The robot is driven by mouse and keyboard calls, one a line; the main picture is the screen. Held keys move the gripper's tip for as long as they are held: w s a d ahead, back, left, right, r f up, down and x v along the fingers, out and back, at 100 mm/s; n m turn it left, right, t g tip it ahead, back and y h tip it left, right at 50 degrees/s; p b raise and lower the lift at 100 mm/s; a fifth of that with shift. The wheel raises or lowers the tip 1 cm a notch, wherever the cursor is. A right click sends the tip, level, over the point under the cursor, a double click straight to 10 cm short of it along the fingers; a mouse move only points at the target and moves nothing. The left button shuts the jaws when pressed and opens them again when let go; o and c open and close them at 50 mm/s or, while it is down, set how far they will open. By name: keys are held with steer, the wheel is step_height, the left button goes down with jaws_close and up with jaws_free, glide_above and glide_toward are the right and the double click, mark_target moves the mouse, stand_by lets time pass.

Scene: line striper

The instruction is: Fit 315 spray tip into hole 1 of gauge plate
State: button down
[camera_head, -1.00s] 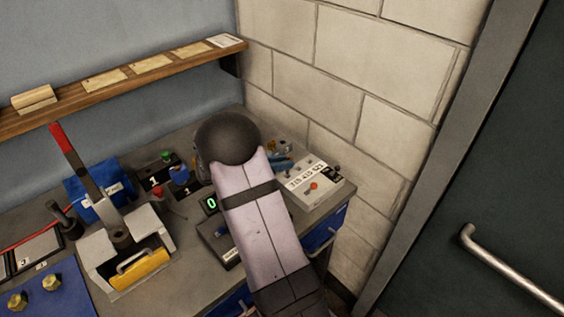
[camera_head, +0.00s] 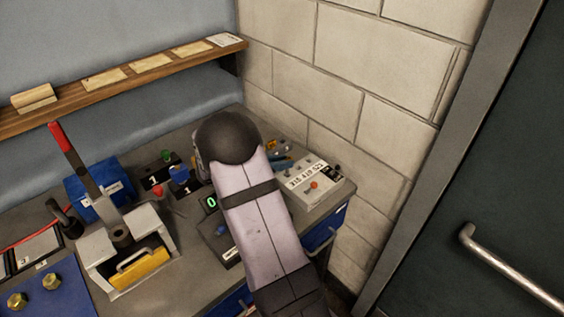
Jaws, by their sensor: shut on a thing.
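My gripper is not in view; my own arm covers the middle of the bench and hides what is behind it. A dark plate (camera_head: 150,181) with a white numeral that looks like 1 lies left of my arm and may be the gauge plate. Small green (camera_head: 165,155), blue (camera_head: 179,173) and red (camera_head: 158,191) pieces show at it. I cannot make out its holes. I cannot identify the 315 spray tip. A pale box (camera_head: 313,184) with a row of printed numbers and a red piece on top sits right of my arm.
A lever press (camera_head: 122,235) with a red-ended handle and a blue box (camera_head: 92,196) stand at left. A dark device (camera_head: 211,203) shows a green 0. A wooden shelf (camera_head: 120,84) runs along the wall. Small parts crowd the bench near the block wall (camera_head: 335,95).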

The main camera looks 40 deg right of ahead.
mark_target(286, 172)
steer(key=shift+f+b, duration=1.7)
steer(key=shift+f, duration=0.4)
stand_by(1.0)
steer(key=c, duration=1.3)
jaws_free()
steer(key=shift+a, duration=0.1)
steer(key=shift+p+v, duration=1.55)
steer(key=shift+v, duration=1.75)
steer(key=shift+a+r, duration=0.1)
